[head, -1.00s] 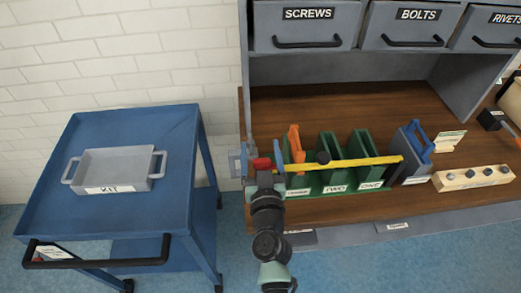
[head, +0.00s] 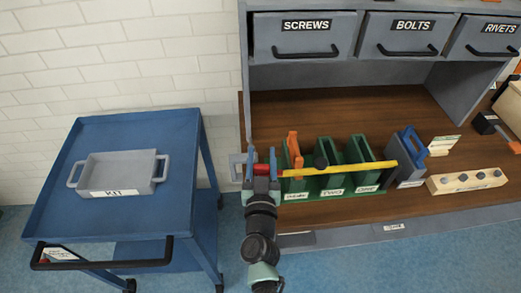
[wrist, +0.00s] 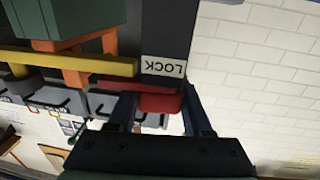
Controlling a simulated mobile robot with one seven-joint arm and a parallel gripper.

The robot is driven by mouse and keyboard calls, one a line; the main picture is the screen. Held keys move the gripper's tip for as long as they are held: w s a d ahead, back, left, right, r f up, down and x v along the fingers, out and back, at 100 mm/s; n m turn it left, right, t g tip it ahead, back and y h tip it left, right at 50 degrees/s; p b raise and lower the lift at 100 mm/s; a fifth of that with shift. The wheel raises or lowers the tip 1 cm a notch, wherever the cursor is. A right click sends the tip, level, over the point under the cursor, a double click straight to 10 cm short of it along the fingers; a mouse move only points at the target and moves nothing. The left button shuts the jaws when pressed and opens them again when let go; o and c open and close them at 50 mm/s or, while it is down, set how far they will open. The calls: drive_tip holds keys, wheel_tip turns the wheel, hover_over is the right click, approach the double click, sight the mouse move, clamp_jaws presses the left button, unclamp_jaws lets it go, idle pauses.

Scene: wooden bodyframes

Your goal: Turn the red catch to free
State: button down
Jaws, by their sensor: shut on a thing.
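The red catch (head: 262,169) sits at the left end of the yellow bar (head: 345,168), which runs across the front of the green bins. In the wrist view the red catch (wrist: 152,103) lies between the two fingers of my gripper (wrist: 160,112), beside a white label reading LOCK (wrist: 163,67). My gripper (head: 262,166) is shut on the red catch, one finger at each side. The yellow bar also shows in the wrist view (wrist: 70,62). The catch's pivot is hidden.
Green bins (head: 328,165) hold an orange item (head: 295,150) at left. A blue-handled holder (head: 410,155) and a wooden block with knobs (head: 467,180) stand to the right. A blue cart (head: 110,215) with a grey KIT tray (head: 85,172) is at left.

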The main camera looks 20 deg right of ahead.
sight(268, 170)
drive_tip(key=m+g+h+p, duration=0.1)
drive_tip(key=m+h, duration=0.1)
drive_tip(key=m+g+h+p, duration=0.1)
drive_tip(key=g+h+p, duration=0.1)
drive_tip(key=d+m+g+h+p, duration=0.1)
drive_tip(key=m+g+h+p, duration=0.1)
drive_tip(key=h, duration=0.1)
drive_tip(key=shift+s+m, duration=0.3)
drive_tip(key=s+m+g+h+b, duration=0.1)
drive_tip(key=m+g+b, duration=0.2)
drive_tip(key=g+b, duration=0.2)
drive_tip(key=m+g+h+b, duration=0.1)
drive_tip(key=m+g+b, duration=0.2)
drive_tip(key=g+b, duration=0.2)
drive_tip(key=s+m+g+h+b, duration=0.1)
drive_tip(key=m+g+b, duration=0.3)
drive_tip(key=b, duration=0.4)
drive_tip(key=shift+s+d+f+g+h, duration=0.3)
drive_tip(key=shift+s+d+g+h, duration=0.1)
drive_tip(key=shift+h, duration=0.1)
drive_tip(key=g+b, duration=0.1)
drive_tip(key=m+b, duration=0.1)
drive_tip(key=b, duration=0.1)
drive_tip(key=shift+s+r+g, duration=0.15)
drive_tip(key=shift+r+g, duration=0.1)
drive_tip(key=shift+g, duration=0.15)
drive_tip(key=shift+r+y+b, duration=0.15)
drive_tip(key=shift+y+b, duration=0.15)
drive_tip(key=shift+b, duration=0.05)
